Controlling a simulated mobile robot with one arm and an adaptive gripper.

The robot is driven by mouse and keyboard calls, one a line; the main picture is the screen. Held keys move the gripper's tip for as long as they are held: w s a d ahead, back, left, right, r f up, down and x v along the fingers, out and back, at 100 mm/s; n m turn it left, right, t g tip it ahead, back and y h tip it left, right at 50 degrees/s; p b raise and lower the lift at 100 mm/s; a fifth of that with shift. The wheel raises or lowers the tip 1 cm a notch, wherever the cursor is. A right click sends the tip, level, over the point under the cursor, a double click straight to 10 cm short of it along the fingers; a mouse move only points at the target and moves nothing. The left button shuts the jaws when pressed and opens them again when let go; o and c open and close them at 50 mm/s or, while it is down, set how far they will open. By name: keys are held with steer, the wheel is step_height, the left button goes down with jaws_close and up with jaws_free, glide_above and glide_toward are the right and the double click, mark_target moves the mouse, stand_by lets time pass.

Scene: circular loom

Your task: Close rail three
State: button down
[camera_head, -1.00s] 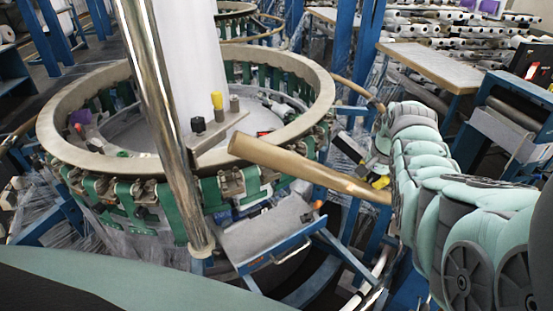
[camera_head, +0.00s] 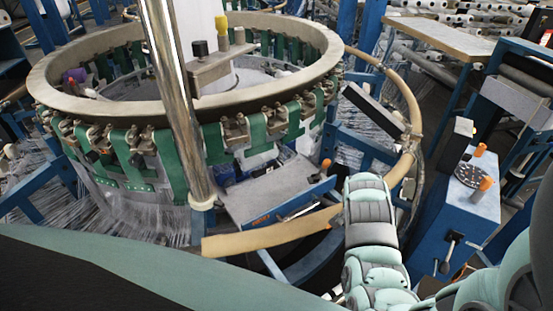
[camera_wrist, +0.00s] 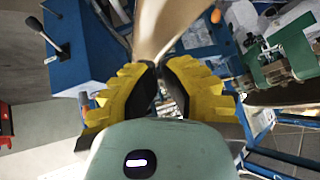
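A curved tan rail (camera_head: 265,235) lies low in front of the circular loom in the head view, its free left end clear of the loom's ring. It runs right to my arm, which hides part of it. The rail also shows in the wrist view (camera_wrist: 165,22), narrowing down to between the fingers. My gripper (camera_wrist: 157,68) has yellow ribbed pads that close in on the rail's edge from both sides. The fingertips are hidden behind my arm in the head view. Another tan rail section (camera_head: 407,95) curves along the right side; I cannot tell whether the two join behind my arm.
The circular loom ring (camera_head: 110,115) stands behind a shiny vertical pole (camera_head: 172,95). A grey tray (camera_head: 275,193) juts out just above the rail. A blue control box (camera_head: 468,205) with knobs stands right of my arm. A table (camera_head: 435,38) is farther back.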

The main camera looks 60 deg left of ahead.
steer(key=f+b, duration=0.2)
steer(key=s+f+b, duration=0.1)
steer(key=f, duration=0.2)
steer(key=shift+d+f+b, duration=0.1)
steer(key=shift+b, duration=0.25)
steer(key=shift+s+d+f+t+b, duration=0.1)
steer(key=shift+f+t+b, duration=0.2)
steer(key=shift+f+b, duration=0.9)
steer(key=shift+f, duration=0.15)
steer(key=shift+d, duration=0.1)
